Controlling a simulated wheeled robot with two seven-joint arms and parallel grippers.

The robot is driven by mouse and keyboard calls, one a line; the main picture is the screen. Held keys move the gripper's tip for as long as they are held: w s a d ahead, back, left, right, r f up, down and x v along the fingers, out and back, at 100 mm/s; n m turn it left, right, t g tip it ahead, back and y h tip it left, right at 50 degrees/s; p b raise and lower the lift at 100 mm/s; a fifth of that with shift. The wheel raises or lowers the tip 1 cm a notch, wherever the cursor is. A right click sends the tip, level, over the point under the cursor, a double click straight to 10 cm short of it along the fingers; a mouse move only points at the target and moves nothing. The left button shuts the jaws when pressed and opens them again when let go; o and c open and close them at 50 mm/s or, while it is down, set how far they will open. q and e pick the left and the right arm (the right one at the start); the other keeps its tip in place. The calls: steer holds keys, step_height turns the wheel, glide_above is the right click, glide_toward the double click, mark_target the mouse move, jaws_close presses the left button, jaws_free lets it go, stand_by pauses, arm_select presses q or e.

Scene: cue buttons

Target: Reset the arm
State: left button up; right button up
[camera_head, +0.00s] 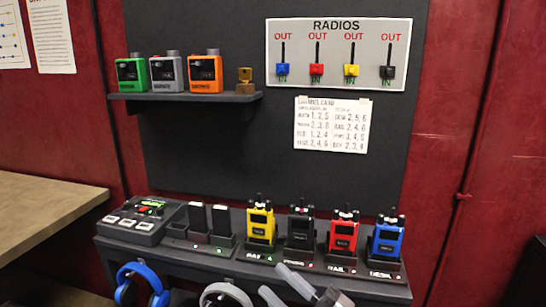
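My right gripper (272,279) shows at the bottom middle, in front of the lower shelf's front edge. Its two pale grey fingers point up and to the left with a gap between them, and nothing shows between them. The rest of the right arm is mostly below the picture. My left gripper is not in view.
The lower shelf (180,257) holds a button box (140,218), two dark chargers, and yellow (261,225), black (299,230), red (343,233) and blue (387,238) radios. Blue headphones (158,283) hang below. A wooden table (40,215) stands left.

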steer(key=s+d+f+m+t+h, duration=0.1)
steer(key=s+d+f+m+h, duration=0.2)
steer(key=d+f+m+h, duration=0.4)
steer(key=s+d+f+m+h, duration=0.2)
steer(key=s+f+m+h, duration=0.15)
steer(key=f+m, duration=0.5)
steer(key=s+d+f+m+g+h, duration=0.4)
steer(key=s+f, duration=0.5)
steer(key=f, duration=0.1)
steer(key=shift+s+d+f+g, duration=0.25)
steer(key=shift+s+d+g, duration=0.05)
steer(key=shift+d+g, duration=0.1)
steer(key=shift+m, duration=0.25)
